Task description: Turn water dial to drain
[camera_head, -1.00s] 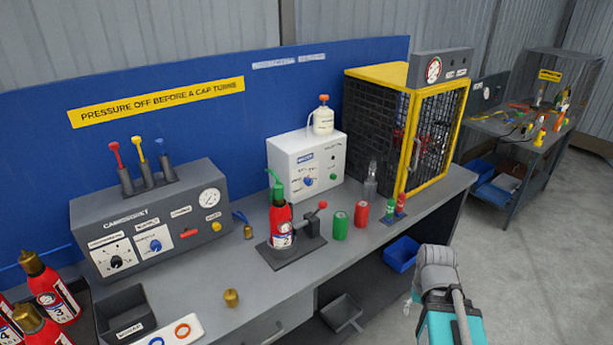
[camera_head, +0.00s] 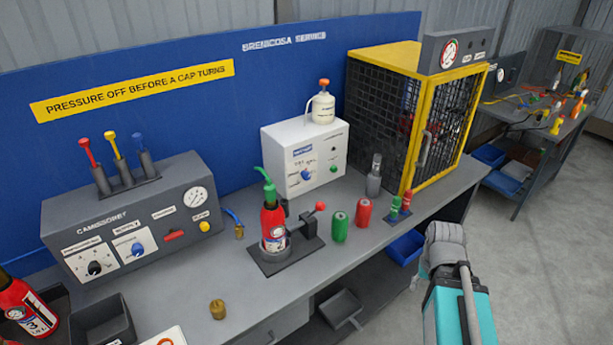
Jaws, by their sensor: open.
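A white box (camera_head: 275,160) stands at the back of the bench with a blue knob (camera_head: 306,174) on its front, under a small blue label. A green button (camera_head: 333,169) sits to the knob's right. Marks around the knob are too small to read, so I cannot tell its setting. A grey console (camera_head: 90,215) at left carries another blue knob (camera_head: 138,249) and a black knob (camera_head: 95,268). Which knob is the water dial cannot be read for certain. My arm shows at lower right, in front of the bench; my gripper is not visible.
A red extinguisher with a green top (camera_head: 273,225) stands in a clamp in front of the white box. Green (camera_head: 340,228) and red (camera_head: 363,212) canisters stand to its right. A yellow-framed cage (camera_head: 425,125) is farther right. A brass cap (camera_head: 217,309) lies on the front bench.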

